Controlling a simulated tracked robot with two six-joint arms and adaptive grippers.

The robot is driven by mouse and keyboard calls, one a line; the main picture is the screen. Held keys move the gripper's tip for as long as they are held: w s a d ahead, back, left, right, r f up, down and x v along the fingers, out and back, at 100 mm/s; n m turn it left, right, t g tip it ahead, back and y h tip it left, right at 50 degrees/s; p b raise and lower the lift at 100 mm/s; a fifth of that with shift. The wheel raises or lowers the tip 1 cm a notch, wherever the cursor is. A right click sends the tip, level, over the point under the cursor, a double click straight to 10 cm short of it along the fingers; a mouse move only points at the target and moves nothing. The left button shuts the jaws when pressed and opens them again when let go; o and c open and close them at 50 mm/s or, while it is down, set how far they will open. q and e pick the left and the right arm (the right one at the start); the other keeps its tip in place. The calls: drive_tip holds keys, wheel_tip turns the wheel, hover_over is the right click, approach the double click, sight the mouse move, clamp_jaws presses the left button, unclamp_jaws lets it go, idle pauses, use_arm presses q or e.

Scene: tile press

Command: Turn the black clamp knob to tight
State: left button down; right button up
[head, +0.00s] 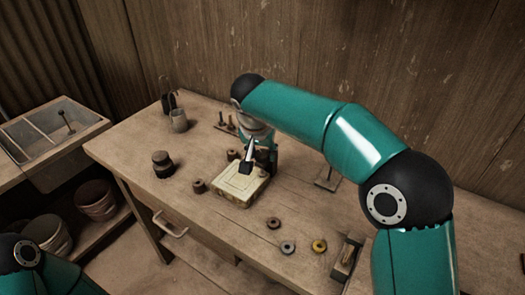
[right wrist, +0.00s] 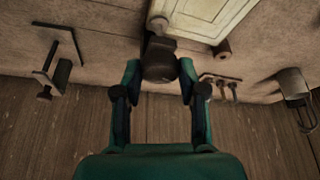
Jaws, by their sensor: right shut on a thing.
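The black clamp knob (right wrist: 160,68) shows in the right wrist view, between the two fingers of my right gripper (right wrist: 159,75), which is shut on it. In the head view my right gripper (head: 259,160) points down just behind a pale cream tile block (head: 237,188). There the gripper and arm hide most of the knob, and any tight mark cannot be made out. The cream block also shows in the right wrist view (right wrist: 205,17), beyond the knob. My left gripper is out of view; only part of my left arm shows at bottom left.
Brown spools (head: 199,186) stand beside the block. Dark weights (head: 162,164) and a metal jug (head: 179,121) stand to the left. The front-left tabletop is mostly clear.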

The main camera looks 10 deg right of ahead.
drive_tip(key=m, duration=0.1)
drive_tip(key=m+p, duration=0.1)
drive_tip(key=m+h, duration=0.1)
drive_tip(key=shift+w+r+m+g, duration=0.2)
drive_tip(key=shift+r+m+g, duration=0.05)
drive_tip(key=shift+m+g, duration=0.15)
drive_tip(key=m+p, duration=0.2)
drive_tip(key=shift+m+g+h, duration=0.4)
drive_tip(key=m+p, duration=0.2)
drive_tip(key=m+g+p, duration=0.1)
drive_tip(key=m+p, duration=0.1)
drive_tip(key=shift+w+r+g+h+p, duration=0.1)
drive_tip(key=shift+g+h+p, duration=0.2)
drive_tip(key=shift+f+m+g+p, duration=0.25)
drive_tip(key=shift+m+g+p, duration=0.25)
drive_tip(key=shift+m+p, duration=0.7)
drive_tip(key=o, duration=1.1)
drive_tip(key=shift+f, duration=0.1)
drive_tip(key=shift+a, duration=0.1)
